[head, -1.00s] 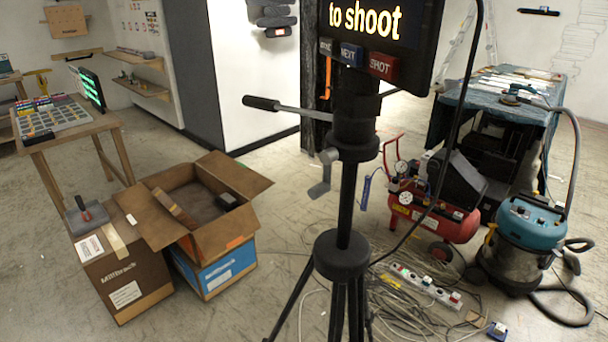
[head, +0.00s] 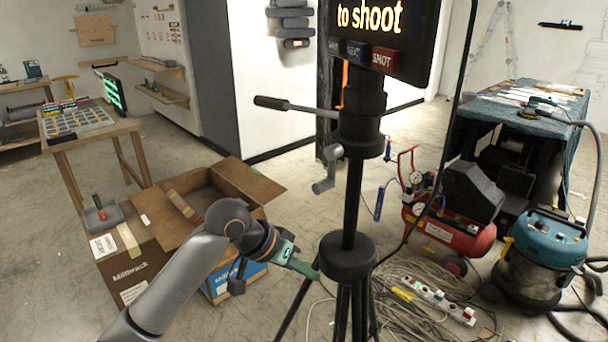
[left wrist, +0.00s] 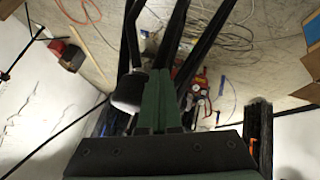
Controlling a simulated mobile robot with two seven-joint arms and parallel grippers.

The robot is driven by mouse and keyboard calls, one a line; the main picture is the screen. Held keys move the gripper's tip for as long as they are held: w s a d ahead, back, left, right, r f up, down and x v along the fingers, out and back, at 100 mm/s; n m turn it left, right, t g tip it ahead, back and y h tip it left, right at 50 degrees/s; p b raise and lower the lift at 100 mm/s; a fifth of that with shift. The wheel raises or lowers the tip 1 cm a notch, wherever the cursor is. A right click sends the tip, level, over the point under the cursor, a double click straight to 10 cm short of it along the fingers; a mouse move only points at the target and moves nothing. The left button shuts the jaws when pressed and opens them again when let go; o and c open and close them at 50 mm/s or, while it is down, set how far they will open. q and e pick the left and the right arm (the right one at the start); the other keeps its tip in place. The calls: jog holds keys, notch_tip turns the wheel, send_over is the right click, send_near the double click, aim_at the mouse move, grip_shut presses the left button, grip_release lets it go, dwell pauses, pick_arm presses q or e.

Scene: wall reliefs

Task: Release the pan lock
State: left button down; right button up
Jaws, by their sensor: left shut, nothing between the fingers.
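A black tripod (head: 350,210) stands in the middle of the head view with a dark screen (head: 385,35) on top. A grey metal lever (head: 328,168), which looks like the pan lock, hangs down at the left of the tripod head. A black-gripped handle (head: 285,104) sticks out left above it. My left gripper (head: 312,270) is shut and empty, low at the left of the tripod's round collar (head: 348,256), well below the lever. Its green fingers (left wrist: 160,105) show together in the left wrist view, among dark tripod parts. My right gripper is not in view.
Open cardboard boxes (head: 250,183) stand at the left, behind my left arm. A red compressor (head: 445,230), a blue vacuum (head: 545,250), loose cables (head: 410,300) and a power strip (head: 440,300) lie right of the tripod. A black cable hangs down beside the screen.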

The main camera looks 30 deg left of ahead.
pick_arm(q)
jog(key=s+a+r+h, duration=0.1)
jog(key=s+a+r, duration=0.2)
jog(key=r, duration=1.3)
jog(key=s+a+r+t+h, duration=0.1)
jog(key=a+r, duration=0.4)
jog(key=r, duration=1.1)
jog(key=shift+s+a+r+h, duration=0.3)
jog(key=shift+s+h, duration=0.2)
jog(key=shift+s, duration=0.55)
jog(key=shift+d+f, duration=0.1)
jog(key=shift+f, duration=0.05)
jog(key=s+f+b+x, duration=0.1)
jog(key=s+x, duration=0.1)
jog(key=x, duration=1)
jog(key=shift+w+d+f, duration=0.2)
jog(key=shift+d+f, duration=0.2)
jog(key=shift+f, duration=0.05)
